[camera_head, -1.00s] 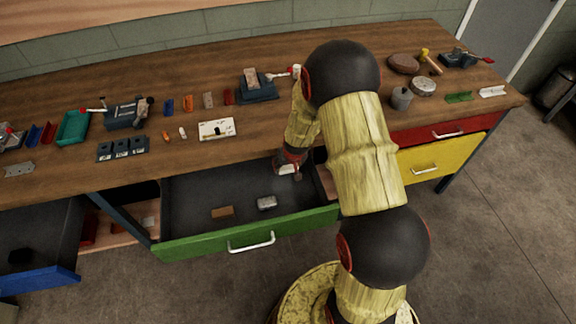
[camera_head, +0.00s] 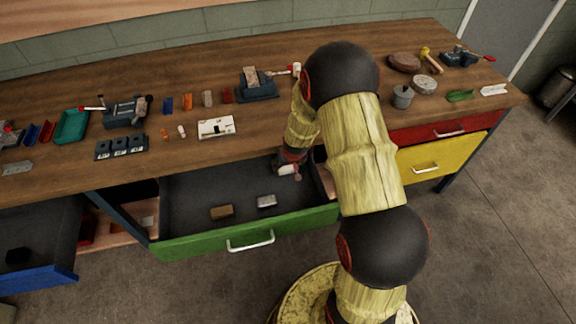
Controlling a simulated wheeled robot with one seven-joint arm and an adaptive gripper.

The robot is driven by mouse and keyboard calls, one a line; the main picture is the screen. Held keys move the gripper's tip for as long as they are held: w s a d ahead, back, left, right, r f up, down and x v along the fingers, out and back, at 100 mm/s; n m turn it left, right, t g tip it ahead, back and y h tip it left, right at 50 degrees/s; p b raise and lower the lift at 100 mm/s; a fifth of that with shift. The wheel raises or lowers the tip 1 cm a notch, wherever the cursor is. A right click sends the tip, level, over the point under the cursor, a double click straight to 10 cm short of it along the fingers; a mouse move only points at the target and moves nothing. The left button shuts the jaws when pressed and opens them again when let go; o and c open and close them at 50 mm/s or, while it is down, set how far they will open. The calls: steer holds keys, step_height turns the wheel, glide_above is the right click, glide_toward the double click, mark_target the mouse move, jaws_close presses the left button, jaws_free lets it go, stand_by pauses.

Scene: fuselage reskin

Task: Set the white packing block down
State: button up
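The white packing block (camera_head: 286,170) shows as a small pale shape at the end of my gripper (camera_head: 290,164), at the right side of the open green drawer (camera_head: 180,248). My gripper points down there, partly hidden by my own arm. Its fingers are too small and dark to tell whether they are closed on the block. I cannot tell whether the block touches the drawer floor. A brown block (camera_head: 222,212) and a silvery-grey block (camera_head: 266,201) lie on the drawer floor near its front.
The blue drawer (camera_head: 45,278) at left also stands open. The red drawer (camera_head: 440,131) and yellow drawer (camera_head: 440,162) at right are shut. The workbench (camera_head: 60,185) holds vises, small coloured parts, a teal tray (camera_head: 72,127) and a mallet (camera_head: 430,58). The green drawer's left floor is clear.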

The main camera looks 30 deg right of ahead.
steer(key=shift+o, duration=1.3)
steer(key=shift+r+p, duration=0.5)
steer(key=s+a+r+n+p, duration=0.1)
steer(key=s+a+r+p, duration=0.15)
steer(key=r, duration=0.85)
steer(key=s+a+r+t+p, duration=0.1)
steer(key=s+a+r, duration=0.3)
steer(key=r, duration=0.6)
steer(key=s+a+r+n+p, duration=0.1)
steer(key=s+a+r+p, duration=0.2)
steer(key=r, duration=0.8)
steer(key=s+a+r, duration=0.3)
steer(key=s+r, duration=0.2)
steer(key=s, duration=0.4)
steer(key=s+a+r+n+y, duration=0.1)
steer(key=s+a+r, duration=0.3)
steer(key=s, duration=0.5)
step_height(320, 180, up, 2)
steer(key=shift+s+r+b, duration=0.15)
steer(key=shift+r+b, duration=0.1)
steer(key=shift+b, duration=0.1)
